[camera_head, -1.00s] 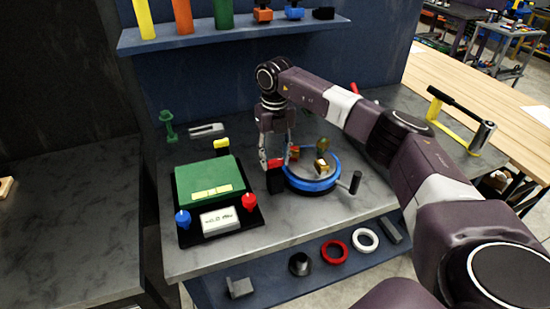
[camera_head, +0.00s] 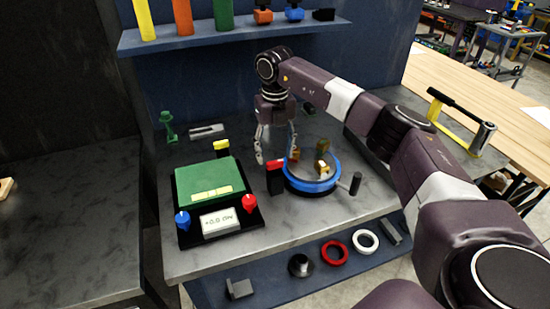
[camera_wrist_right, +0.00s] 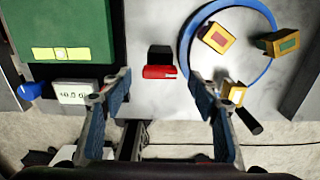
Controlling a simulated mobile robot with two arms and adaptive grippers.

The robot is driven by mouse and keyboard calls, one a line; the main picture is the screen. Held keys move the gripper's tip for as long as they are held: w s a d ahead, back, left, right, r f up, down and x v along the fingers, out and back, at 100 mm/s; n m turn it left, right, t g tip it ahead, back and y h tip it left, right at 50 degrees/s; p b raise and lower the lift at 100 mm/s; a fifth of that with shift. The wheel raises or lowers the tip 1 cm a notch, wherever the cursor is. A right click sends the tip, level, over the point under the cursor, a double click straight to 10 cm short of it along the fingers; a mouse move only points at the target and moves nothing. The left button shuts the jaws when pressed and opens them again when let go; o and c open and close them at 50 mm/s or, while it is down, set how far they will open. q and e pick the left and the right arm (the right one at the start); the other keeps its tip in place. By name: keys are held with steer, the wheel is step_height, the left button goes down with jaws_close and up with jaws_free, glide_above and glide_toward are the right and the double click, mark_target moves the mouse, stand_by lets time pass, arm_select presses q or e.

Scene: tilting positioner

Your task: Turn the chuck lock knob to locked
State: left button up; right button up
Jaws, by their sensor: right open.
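The knob with a red bar handle (camera_head: 276,163) stands on a black block (camera_head: 275,182) just left of the blue-rimmed round chuck (camera_head: 318,186). In the right wrist view the red bar (camera_wrist_right: 160,72) lies crosswise, nearly level in the picture, in front of its black block (camera_wrist_right: 160,54). My right gripper (camera_head: 276,159) is open above the knob, one finger to each side. In the right wrist view the red bar shows between the spread fingers of this gripper (camera_wrist_right: 160,80), touching neither. My left gripper is not in view.
A black-based box with a green top (camera_head: 208,183), a blue knob (camera_head: 183,220), a red knob (camera_head: 249,203) and a small display (camera_head: 221,221) stands to the left. Brass-coloured blocks sit on the chuck, and a black handle (camera_head: 356,183) sticks out at its right.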

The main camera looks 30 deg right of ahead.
mark_target(275, 161)
step_height(275, 161, up, 9)
steer(key=shift+r, duration=0.15)
stand_by(0.6)
